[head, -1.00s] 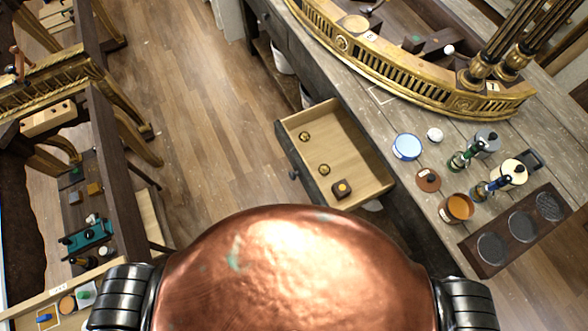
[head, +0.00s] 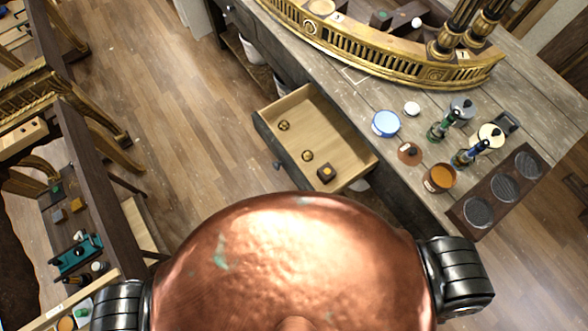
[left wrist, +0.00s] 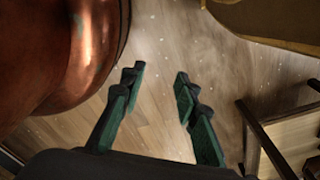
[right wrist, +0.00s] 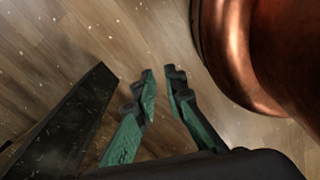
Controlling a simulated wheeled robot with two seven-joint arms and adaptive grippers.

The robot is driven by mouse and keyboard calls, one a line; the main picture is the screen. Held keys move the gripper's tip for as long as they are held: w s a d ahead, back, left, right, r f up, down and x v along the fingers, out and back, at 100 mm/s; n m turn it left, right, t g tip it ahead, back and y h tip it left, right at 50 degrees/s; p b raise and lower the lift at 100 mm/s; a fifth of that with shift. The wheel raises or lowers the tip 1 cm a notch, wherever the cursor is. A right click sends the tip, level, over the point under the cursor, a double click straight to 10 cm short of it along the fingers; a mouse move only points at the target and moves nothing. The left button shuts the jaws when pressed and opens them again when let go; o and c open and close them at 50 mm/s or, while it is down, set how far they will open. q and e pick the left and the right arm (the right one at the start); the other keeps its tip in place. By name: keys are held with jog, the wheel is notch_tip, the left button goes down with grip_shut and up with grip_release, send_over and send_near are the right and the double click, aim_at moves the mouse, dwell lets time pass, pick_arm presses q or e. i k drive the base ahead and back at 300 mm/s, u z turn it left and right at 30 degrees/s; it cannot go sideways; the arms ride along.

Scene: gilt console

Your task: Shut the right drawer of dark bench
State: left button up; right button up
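The dark bench (head: 395,185) has a weathered grey top and stands ahead and to the right in the head view. Its right drawer (head: 347,132) is pulled out, showing a pale wooden inside with two small brass pieces (head: 284,125) and a small dark block with a yellow top (head: 326,173). A dark knob (head: 277,165) sits on its front. My left gripper (left wrist: 155,78) is open and empty above the floor. My right gripper (right wrist: 161,72) is open and empty, fingers a little apart, with a dark edge beside it. Neither gripper shows in the head view.
Another gilt-legged table (head: 88,150) stands at left. Wooden floor (head: 190,110) between them is clear.

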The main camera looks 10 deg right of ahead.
aim_at(316, 126)
jog(key=u, duration=0.7)
jog(key=k, duration=1.05)
jog(key=z, duration=0.4)
